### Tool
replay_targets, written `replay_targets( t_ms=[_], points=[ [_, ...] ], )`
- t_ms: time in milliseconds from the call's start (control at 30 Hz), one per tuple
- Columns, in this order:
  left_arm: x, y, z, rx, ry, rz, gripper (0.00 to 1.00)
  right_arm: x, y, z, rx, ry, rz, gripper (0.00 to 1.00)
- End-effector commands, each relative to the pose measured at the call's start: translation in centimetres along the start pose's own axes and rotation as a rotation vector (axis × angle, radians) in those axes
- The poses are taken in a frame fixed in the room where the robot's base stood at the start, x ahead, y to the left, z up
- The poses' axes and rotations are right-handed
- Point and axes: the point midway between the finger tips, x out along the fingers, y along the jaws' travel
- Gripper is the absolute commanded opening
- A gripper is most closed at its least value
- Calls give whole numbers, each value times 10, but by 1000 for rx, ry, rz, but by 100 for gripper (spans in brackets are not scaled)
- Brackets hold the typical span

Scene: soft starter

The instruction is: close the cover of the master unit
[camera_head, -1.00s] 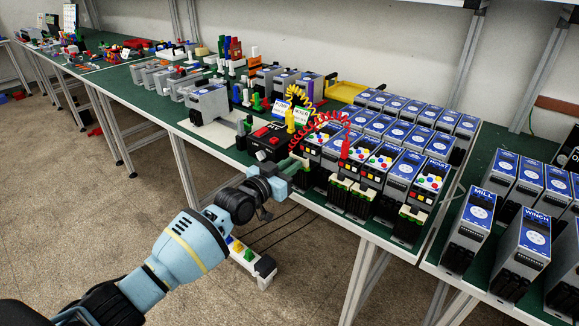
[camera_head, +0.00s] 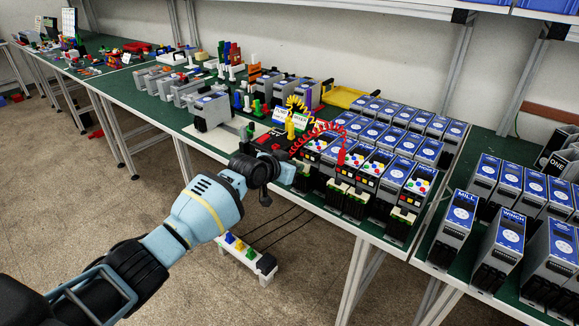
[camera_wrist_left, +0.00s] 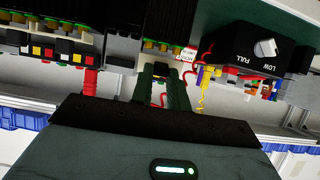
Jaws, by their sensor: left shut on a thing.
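My left gripper (camera_head: 299,180) reaches the table's front edge, at the left end of the front row of grey units with blue tops. In the left wrist view its two dark green fingers (camera_wrist_left: 163,88) are close together, shut on a small part against a unit's lower front. The held part is mostly hidden, and I cannot tell if it is the cover. Units with coloured buttons (camera_head: 379,161) stand just right of the gripper. No master label is readable, so I cannot tell which unit is the master. My right gripper is not in view.
A black box (camera_head: 268,140) with red and yellow coiled leads stands just behind the gripper; its knob (camera_wrist_left: 265,48) shows in the wrist view. A single grey unit (camera_head: 212,111) stands on a pale plate to the left. A white block (camera_head: 245,256) with coloured buttons is below the table edge.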

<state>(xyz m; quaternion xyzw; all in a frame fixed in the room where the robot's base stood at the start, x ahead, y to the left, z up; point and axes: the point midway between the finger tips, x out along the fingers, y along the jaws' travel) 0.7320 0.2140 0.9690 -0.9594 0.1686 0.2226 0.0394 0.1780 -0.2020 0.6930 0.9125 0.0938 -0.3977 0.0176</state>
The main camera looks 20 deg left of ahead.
Motion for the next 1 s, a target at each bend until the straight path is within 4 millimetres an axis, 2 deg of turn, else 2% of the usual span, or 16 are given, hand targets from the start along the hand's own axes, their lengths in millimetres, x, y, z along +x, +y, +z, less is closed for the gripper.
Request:
replay_targets(
  t_ms=[33,167,500,1000],
  points=[
    [-1,0,-9,2,-38,-2,0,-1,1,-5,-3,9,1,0],
    [3,0,-10,0,-160,0,0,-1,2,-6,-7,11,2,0],
    [11,0,-11,-3,-411,2,0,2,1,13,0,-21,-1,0],
    [14,0,-14,-1,-533,2,0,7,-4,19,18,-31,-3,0]
  ],
)
